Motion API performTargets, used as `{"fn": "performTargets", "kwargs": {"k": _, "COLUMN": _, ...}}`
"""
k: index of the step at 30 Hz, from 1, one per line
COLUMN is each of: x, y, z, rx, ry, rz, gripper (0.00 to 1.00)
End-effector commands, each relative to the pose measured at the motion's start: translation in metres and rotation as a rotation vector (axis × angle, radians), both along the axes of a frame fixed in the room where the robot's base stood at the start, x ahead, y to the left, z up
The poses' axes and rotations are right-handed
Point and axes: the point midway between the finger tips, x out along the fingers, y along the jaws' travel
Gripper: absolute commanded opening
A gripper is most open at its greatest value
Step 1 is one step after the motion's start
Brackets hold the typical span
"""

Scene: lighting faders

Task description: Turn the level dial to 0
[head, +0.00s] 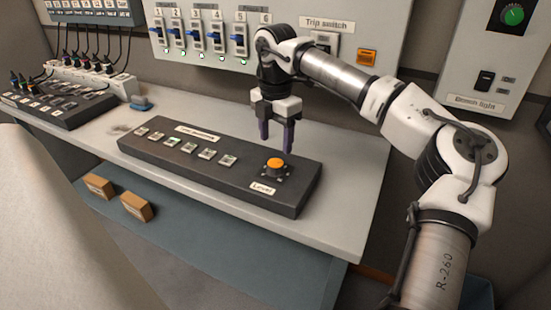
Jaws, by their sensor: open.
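The level dial (275,164) is an orange round knob at the right end of a dark console (235,190) on the grey desk. A white "Level" label (262,188) sits just in front of it. Its pointer and scale marks are too small to read. My gripper (276,146) hangs fingers-down just above and behind the dial. Its dark fingers are apart and empty. They appear clear of the dial, though the exact gap cannot be told from this view.
Several small buttons (188,147) line the console to the left. A switch panel (285,35) with a trip switch (325,42) stands on the wall behind my arm. A cabled box (55,108) sits at the far left of the desk (345,215). The desk right of the console is clear.

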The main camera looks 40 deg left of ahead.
Motion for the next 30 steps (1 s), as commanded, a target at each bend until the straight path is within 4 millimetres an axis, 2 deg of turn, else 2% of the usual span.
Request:
{"fn": "performTargets", "kwargs": {"k": 3, "x": 0.000, "y": 0.000, "z": -0.025, "rx": -0.001, "ry": 0.004, "rz": 0.002, "gripper": 0.59}}
{"fn": "performTargets", "kwargs": {"k": 9, "x": 0.000, "y": 0.000, "z": -0.056, "rx": 0.000, "ry": 0.002, "rz": 0.001, "gripper": 0.59}}
{"fn": "performTargets", "kwargs": {"k": 15, "x": 0.000, "y": 0.000, "z": -0.069, "rx": 0.002, "ry": 0.001, "rz": 0.002, "gripper": 0.59}}
{"fn": "performTargets", "kwargs": {"k": 23, "x": 0.000, "y": 0.000, "z": -0.070, "rx": 0.002, "ry": 0.001, "rz": 0.002, "gripper": 0.59}}
{"fn": "performTargets", "kwargs": {"k": 30, "x": -0.001, "y": 0.000, "z": -0.070, "rx": 0.002, "ry": 0.001, "rz": 0.002, "gripper": 0.29}}
